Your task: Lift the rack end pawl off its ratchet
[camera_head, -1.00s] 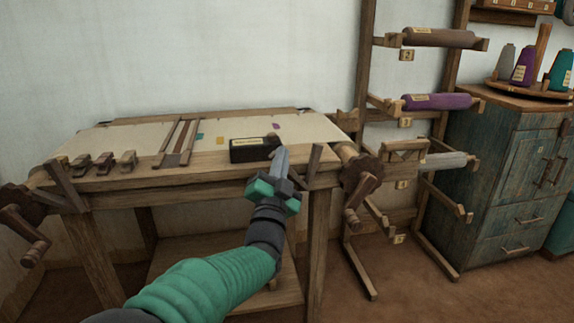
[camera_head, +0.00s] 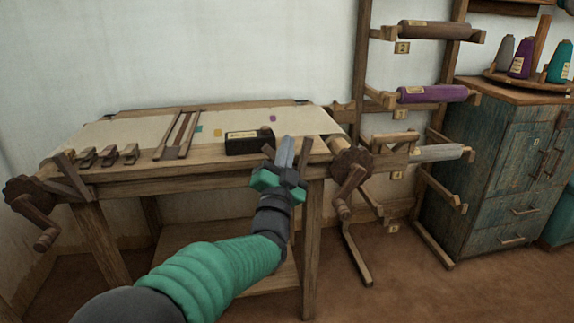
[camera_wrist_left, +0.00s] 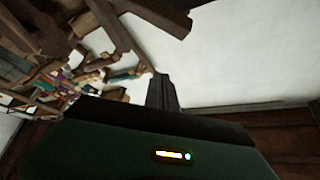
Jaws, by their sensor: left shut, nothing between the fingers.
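The rack-end ratchet (camera_head: 350,164), a dark toothed wooden wheel with a crank, sits at the right end of the loom table. A slanted wooden bar (camera_head: 306,157) at the table's right front corner, left of the wheel, looks like its pawl. Where it meets the teeth I cannot make out. My left gripper (camera_head: 286,152) is shut and empty, its fingers pointing up just left of this bar; whether they touch is unclear. In the left wrist view the dark closed fingers (camera_wrist_left: 161,92) stand before pale wall, with blurred wooden parts at upper left. My right gripper is out of view.
A dark labelled box (camera_head: 245,142) stands on the table (camera_head: 215,168) left of my gripper. The left end has a similar wheel and crank (camera_head: 32,200). A roll rack (camera_head: 362,60) and a blue-green cabinet (camera_head: 500,180) stand to the right.

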